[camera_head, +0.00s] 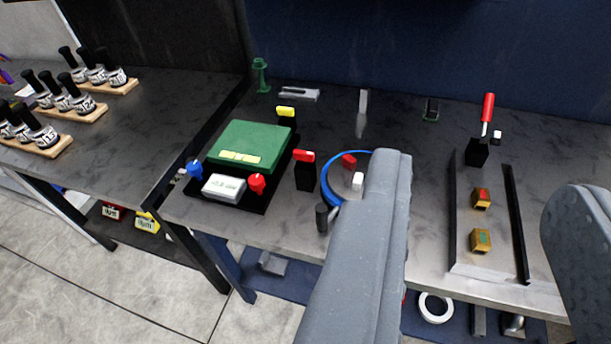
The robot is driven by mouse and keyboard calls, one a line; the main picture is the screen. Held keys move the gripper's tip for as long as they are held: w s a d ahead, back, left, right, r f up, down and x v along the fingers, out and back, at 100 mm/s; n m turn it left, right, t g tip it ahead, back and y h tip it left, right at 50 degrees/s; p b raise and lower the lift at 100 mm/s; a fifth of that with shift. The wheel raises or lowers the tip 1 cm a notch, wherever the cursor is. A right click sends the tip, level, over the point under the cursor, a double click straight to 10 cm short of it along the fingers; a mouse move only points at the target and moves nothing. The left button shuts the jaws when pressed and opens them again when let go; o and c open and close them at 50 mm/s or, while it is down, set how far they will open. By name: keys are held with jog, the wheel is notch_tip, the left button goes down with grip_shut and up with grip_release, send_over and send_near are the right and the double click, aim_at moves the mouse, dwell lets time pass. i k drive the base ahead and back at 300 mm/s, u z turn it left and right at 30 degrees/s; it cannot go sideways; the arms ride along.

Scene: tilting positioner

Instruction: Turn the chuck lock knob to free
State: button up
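A round chuck-like disc with a blue ring (328,185) lies on the dark bench, its right side hidden behind my left finger. A small red piece (349,160) and a white block (358,181) sit on it. Left of it a red-topped knob (305,157) stands on a black post. A green-topped unit (250,145) has a blue knob (194,168) and a red knob (257,183) at its front. I cannot tell which is the chuck lock knob. My gripper (488,176) is open, its two grey fingers wide apart, with no object held, nearer the camera than the bench objects.
A yellow-topped post (286,112) stands behind the green unit. A red-handled lever (487,108) and two brass blocks (481,198) are by a black-railed fixture (513,215) on the right. A dark cylinder (322,217) stands near the front edge.

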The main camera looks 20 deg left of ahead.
aim_at(306, 158)
jog(key=u, duration=0.3)
jog(key=i, duration=1.3)
jog(key=z, duration=0.25)
